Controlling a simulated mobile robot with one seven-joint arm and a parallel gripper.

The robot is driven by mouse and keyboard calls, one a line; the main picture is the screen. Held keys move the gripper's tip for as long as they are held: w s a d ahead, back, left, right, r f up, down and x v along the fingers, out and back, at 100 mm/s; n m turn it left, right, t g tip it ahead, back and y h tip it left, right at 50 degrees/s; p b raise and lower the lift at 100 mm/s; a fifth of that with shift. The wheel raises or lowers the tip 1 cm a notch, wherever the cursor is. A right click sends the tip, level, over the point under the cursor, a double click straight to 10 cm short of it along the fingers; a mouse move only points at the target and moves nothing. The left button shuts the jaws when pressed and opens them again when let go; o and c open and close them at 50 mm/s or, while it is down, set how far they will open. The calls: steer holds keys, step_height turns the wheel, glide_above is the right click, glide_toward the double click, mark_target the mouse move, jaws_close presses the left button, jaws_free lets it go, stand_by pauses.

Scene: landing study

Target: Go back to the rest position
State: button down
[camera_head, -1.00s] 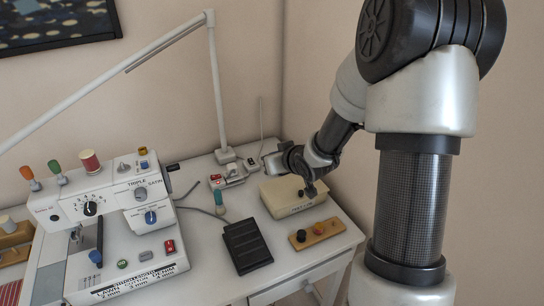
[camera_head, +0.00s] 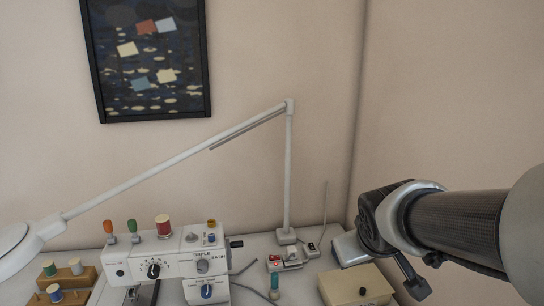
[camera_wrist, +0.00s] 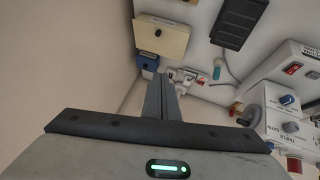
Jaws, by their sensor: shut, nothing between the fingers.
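My gripper (camera_head: 416,288) hangs from my raised arm at the right of the head view, in front of the wall and above the table's right end. In the wrist view, its two fingers (camera_wrist: 161,82) are together with nothing between them. The cream box (camera_head: 356,287) shows left of and below the gripper in the head view. It also shows at the top of the wrist view (camera_wrist: 160,40), apart from the fingertips.
The white sewing machine (camera_head: 178,262) stands at the left, with spools on top. A white lamp (camera_head: 289,170) rises behind the table, its arm reaching left. A small blue-sided item (camera_head: 347,247) lies behind the box. A black pedal (camera_wrist: 240,22) shows in the wrist view.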

steer(key=s+a+r+m+g+y, duration=0.1)
steer(key=s+a, duration=0.1)
steer(key=s, duration=0.5)
steer(key=s+a+r+m+g+y, duration=0.1)
steer(key=s+a, duration=0.1)
steer(key=s, duration=0.5)
step_height(320, 180, up, 18)
steer(key=p, duration=1.7)
steer(key=shift+s+a, duration=0.1)
